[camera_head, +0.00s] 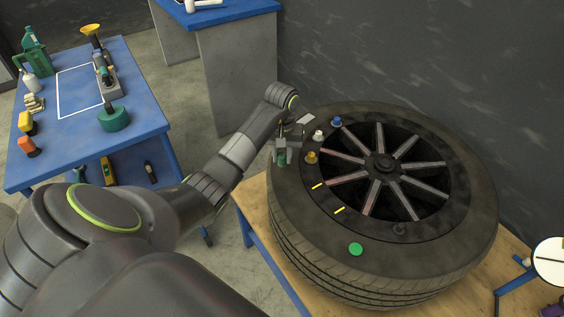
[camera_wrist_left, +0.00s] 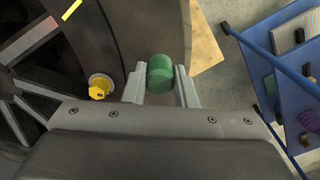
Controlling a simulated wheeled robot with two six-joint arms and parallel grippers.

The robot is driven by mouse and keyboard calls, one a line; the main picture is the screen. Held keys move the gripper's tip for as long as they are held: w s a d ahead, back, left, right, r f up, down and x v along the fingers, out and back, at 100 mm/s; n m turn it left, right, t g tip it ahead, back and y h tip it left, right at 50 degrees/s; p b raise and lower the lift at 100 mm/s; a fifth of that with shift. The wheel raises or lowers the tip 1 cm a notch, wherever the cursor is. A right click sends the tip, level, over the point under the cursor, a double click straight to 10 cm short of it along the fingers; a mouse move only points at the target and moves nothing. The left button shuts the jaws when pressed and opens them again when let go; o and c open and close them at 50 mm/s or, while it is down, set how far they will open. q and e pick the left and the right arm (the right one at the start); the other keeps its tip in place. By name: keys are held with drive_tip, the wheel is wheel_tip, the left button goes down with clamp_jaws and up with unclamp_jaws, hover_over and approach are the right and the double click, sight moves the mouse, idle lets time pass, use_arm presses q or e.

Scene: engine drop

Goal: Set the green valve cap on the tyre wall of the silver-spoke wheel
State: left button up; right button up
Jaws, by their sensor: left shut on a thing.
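The silver-spoke wheel (camera_head: 384,210) lies flat with its spokes facing up. My left gripper (camera_head: 282,158) is at the left edge of its tyre wall (camera_head: 300,212). It is shut on the green valve cap, which shows between the two fingers in the left wrist view (camera_wrist_left: 160,73) and is partly hidden by the gripper in the head view. I cannot tell how high the cap is above the tyre. A flat green disc (camera_head: 355,249) is on the near tyre wall, away from the gripper. My right gripper is not in view.
Yellow (camera_head: 311,157), white (camera_head: 318,136) and blue (camera_head: 336,121) caps stand close beside the gripper. Yellow marks (camera_head: 318,186) lie nearer me. The near tyre wall is clear around the disc. A round white-faced object (camera_head: 551,262) stands at right; a blue tool table (camera_head: 75,145) stands left.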

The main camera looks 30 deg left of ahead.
sight(282, 154)
use_arm(q)
wheel_tip(282, 154, down, 2)
drive_tip(key=shift+f, duration=0.45)
drive_tip(key=o, duration=1)
drive_tip(key=shift+r, duration=0.1)
drive_tip(key=shift+c, duration=0.2)
drive_tip(key=shift+r, duration=0.15)
drive_tip(key=shift+r, duration=0.15)
wheel_tip(282, 154, up, 5)
drive_tip(key=shift+b, duration=0.4)
wheel_tip(282, 154, up, 5)
drive_tip(key=p, duration=0.5)
drive_tip(key=shift+r+p, duration=0.9)
drive_tip(key=shift+p, duration=0.15)
